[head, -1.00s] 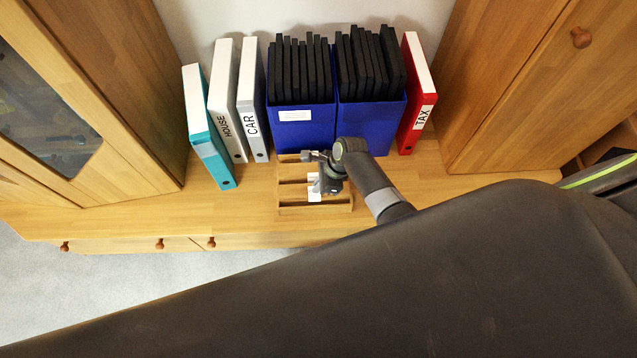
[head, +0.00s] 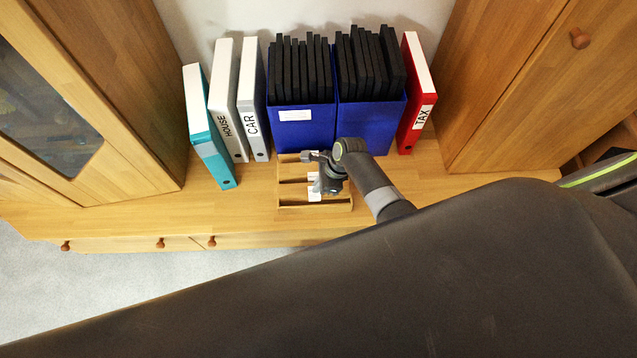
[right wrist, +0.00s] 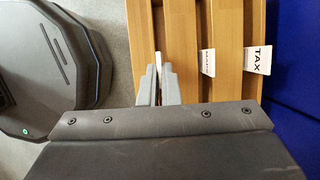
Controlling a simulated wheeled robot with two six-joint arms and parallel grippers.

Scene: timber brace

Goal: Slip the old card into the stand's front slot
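The wooden stand (head: 287,202) lies on the cabinet top in front of the blue boxes, and its bars and slots fill the upper middle of the right wrist view (right wrist: 230,20). My right gripper (right wrist: 158,72) is over the stand's front part, also seen in the head view (head: 318,176). Its fingers are close together on a thin white card (right wrist: 158,60), seen edge-on at the front slot. I cannot tell how deep the card sits. A TAX card (right wrist: 257,60) and another lettered card (right wrist: 208,62) stand in the slots behind. My left gripper is not in view.
Two blue boxes (head: 371,128) of black folders stand behind the stand. Teal (head: 209,140), white and grey binders are on the left, a red TAX binder (head: 416,95) on the right. The cabinet top (head: 245,205) left of the stand is clear.

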